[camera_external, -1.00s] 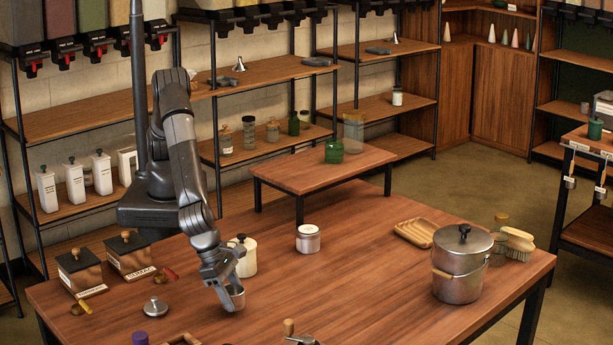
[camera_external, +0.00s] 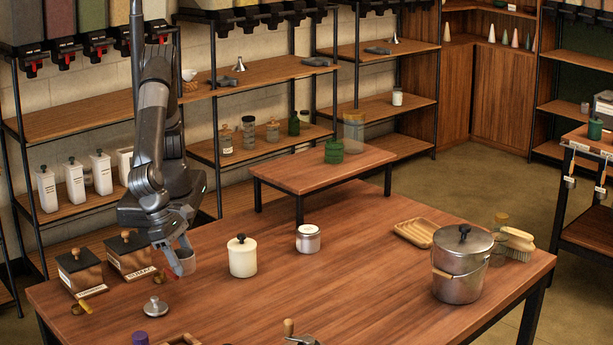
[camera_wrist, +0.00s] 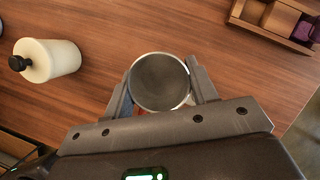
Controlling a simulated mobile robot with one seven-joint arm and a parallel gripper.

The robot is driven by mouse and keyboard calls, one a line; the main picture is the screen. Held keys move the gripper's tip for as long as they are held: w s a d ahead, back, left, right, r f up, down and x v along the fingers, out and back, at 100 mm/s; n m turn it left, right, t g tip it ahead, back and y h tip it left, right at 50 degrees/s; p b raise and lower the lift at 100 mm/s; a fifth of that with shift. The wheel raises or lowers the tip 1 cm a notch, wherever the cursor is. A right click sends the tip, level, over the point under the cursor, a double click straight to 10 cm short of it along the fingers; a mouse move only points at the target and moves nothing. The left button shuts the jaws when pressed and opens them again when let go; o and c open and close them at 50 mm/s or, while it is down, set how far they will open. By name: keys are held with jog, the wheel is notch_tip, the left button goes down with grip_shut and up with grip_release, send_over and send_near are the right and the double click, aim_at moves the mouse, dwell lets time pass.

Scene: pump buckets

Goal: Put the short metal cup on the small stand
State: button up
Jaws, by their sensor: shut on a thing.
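The short metal cup (camera_external: 183,261) is a small grey open cup held in my gripper (camera_external: 178,264), above the left part of the large table in the external view. In the wrist view the cup (camera_wrist: 159,82) sits between the two fingers of my gripper (camera_wrist: 161,92), its round mouth facing the camera and its inside looking empty. The small stand is likely the low wooden raised table (camera_external: 300,172) at the back of the large table, with a green jar (camera_external: 334,151) and a clear jar (camera_external: 353,133) on it; I cannot tell for sure.
A cream canister (camera_external: 242,258) stands just right of my gripper. Two dark wooden boxes (camera_external: 128,254) are to its left, and a metal lid (camera_external: 155,307) lies in front. A white jar (camera_external: 308,239) and a metal pot (camera_external: 462,265) are farther right. The table's middle is clear.

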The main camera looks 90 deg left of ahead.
jog(key=w+a+r+n+y, duration=0.2)
jog(key=w+a+r+n, duration=0.3)
jog(key=w+a, duration=0.6)
jog(key=w+a+r+n+y, duration=0.1)
jog(key=w+a+r+n, duration=0.5)
jog(key=a, duration=0.8)
jog(key=w+a+r+n+g+y, duration=0.2)
jog(key=w+a+n, duration=0.1)
jog(key=a, duration=0.8)
jog(key=n+g, duration=0.1)
jog(key=n, duration=0.4)
send_over(299, 165)
jog(key=d, duration=0.3)
jog(key=shift+y, duration=0.3)
jog(key=f, duration=0.3)
jog(key=s+f, duration=0.1)
jog(key=shift+a+f, duration=0.15)
jog(key=shift+a, duration=0.1)
jog(key=shift+w+a+f+g, duration=0.3)
jog(key=shift+w+a+f, duration=0.05)
jog(key=shift+a, duration=0.05)
jog(key=shift+f, duration=1.9)
jog(key=shift+f, duration=0.15)
